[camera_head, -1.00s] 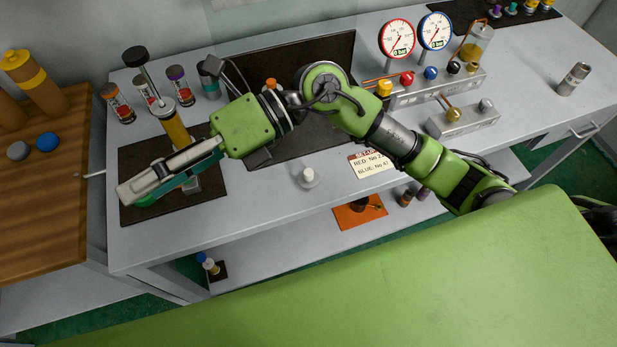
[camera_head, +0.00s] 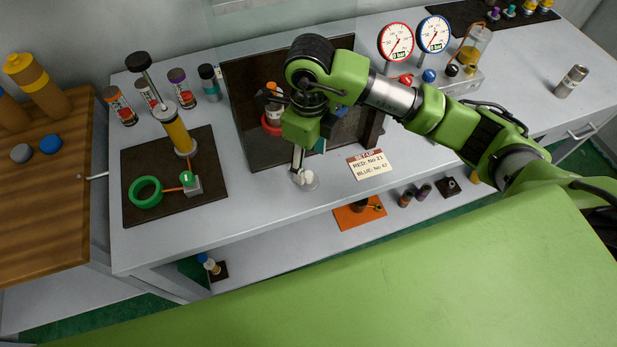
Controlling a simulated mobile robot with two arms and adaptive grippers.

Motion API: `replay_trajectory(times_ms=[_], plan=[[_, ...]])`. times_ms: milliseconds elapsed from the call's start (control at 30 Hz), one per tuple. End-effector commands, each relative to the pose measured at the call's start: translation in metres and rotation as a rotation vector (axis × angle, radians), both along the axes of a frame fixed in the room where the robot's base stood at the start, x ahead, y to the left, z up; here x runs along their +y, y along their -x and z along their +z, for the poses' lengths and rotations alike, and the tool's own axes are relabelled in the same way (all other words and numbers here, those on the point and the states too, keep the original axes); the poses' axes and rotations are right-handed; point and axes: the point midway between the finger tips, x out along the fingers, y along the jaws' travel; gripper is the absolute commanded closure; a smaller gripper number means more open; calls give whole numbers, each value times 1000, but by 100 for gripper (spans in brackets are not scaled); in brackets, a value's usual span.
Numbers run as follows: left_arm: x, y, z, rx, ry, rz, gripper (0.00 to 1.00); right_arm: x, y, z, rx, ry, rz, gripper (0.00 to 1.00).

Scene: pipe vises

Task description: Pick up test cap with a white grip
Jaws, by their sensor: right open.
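The test cap with a white grip (camera_head: 311,182) stands on the grey bench near its front edge, left of the setup card. My right gripper (camera_head: 298,176) reaches down at it from above, its fingers pointing down by the cap's left side and partly covering the grip. The jaws are open; I cannot tell whether a finger touches the cap. My left gripper does not show.
A dark mat with a green ring (camera_head: 145,192) and a yellow hand pump (camera_head: 178,132) lies on the left. Behind my right gripper is a dark mat with a red ring (camera_head: 271,123). The setup card (camera_head: 370,164) lies to the right. Gauges (camera_head: 395,42) stand at the back.

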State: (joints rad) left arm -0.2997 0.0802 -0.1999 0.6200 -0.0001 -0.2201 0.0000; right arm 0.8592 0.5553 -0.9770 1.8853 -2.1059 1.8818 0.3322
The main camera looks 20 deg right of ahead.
Motion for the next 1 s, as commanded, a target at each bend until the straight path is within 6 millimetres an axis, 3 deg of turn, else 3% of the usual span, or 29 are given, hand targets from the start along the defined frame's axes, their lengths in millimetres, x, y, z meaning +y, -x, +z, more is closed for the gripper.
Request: replay_trajectory(times_ms=[100, 367, 600, 900, 1000], plan=[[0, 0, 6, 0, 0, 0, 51, 0, 0, -16, 3, -2, -2, 45], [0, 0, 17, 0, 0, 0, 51, 1, -1, -35, 4, -2, -1, 45], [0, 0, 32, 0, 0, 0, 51, 1, -4, -70, 3, -3, 0, 45], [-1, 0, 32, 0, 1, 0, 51, 1, -5, -77, -1, -3, 1, 45], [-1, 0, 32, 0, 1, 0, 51, 1, -5, -77, 0, -3, 1, 69]])
